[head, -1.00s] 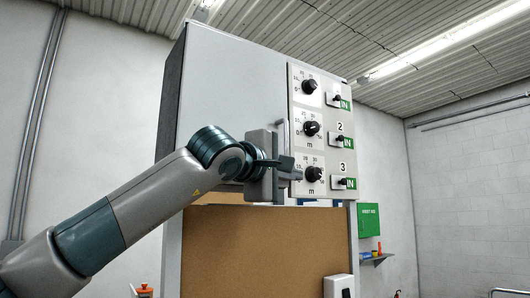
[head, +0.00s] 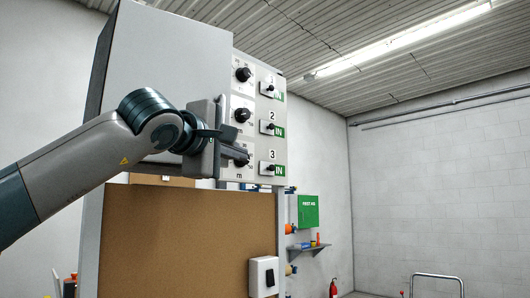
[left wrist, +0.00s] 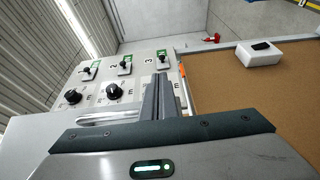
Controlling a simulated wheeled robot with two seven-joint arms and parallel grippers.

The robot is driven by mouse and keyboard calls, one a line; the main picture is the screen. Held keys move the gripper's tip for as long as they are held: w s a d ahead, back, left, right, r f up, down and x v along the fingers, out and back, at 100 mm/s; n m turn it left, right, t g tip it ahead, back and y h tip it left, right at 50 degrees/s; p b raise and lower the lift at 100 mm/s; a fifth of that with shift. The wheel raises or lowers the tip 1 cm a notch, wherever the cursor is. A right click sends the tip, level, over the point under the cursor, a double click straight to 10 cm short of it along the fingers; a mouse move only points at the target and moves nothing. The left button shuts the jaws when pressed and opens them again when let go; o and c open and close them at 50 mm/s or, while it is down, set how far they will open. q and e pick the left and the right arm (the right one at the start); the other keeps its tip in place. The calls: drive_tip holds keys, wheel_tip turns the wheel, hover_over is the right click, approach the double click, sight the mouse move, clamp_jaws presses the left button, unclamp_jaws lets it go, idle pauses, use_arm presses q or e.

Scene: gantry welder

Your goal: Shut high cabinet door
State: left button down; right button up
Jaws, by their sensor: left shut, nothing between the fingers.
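The high cabinet's grey door (head: 165,65) fills the left of its front in the head view. It looks about level with the dial panel (head: 254,82) beside it, but I cannot tell whether a gap is left. My left gripper (head: 234,153) is shut and empty, in front of the door's lower right edge, with its fingertips overlapping the lowest dial. In the left wrist view the shut fingers (left wrist: 158,98) point towards the panel, beside the door's bar handle (left wrist: 110,117). Whether they touch anything is unclear. My right gripper is out of view.
A brown board (head: 185,235) stands below the cabinet, with a white box (head: 264,276) at its right edge. A green first aid box (head: 308,211) and a small shelf (head: 308,248) are on the wall behind. The right side looks open, with a metal rail (head: 437,278).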

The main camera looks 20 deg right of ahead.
use_arm(q)
drive_tip(key=s+d+b, duration=0.2)
drive_tip(key=s+d, duration=0.1)
drive_tip(key=s, duration=0.4)
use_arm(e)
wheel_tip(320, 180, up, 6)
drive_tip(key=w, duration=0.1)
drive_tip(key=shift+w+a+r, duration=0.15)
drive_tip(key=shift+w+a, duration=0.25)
use_arm(q)
drive_tip(key=shift+f, duration=0.1)
